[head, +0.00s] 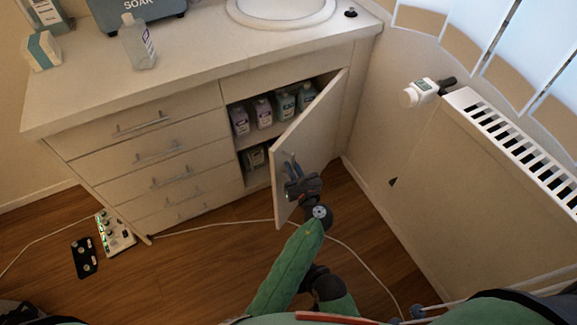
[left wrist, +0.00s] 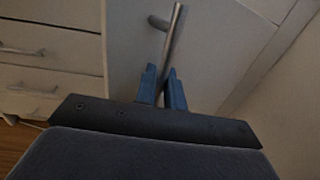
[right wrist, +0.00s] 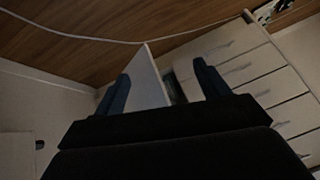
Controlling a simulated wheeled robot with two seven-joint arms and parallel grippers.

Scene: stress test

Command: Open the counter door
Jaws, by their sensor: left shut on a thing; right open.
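The counter door (head: 312,135) stands partly open in the head view, swung out from the right part of the white counter (head: 110,93). My left gripper (head: 291,168) is at the door's front face. In the left wrist view its blue fingers (left wrist: 163,82) are closed on the metal door handle (left wrist: 173,35). The right wrist view shows my right gripper (right wrist: 162,88) open, its fingers wide apart. The door (right wrist: 146,82) shows between those fingers; I cannot tell how far away it is. I cannot make out the right gripper in the head view.
Several bottles (head: 264,112) stand on the shelf inside. Drawers (head: 160,150) fill the counter's left side. A radiator (head: 480,180) stands at the right. A white cable (head: 350,252) and a power strip (head: 115,232) lie on the wooden floor (head: 205,270).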

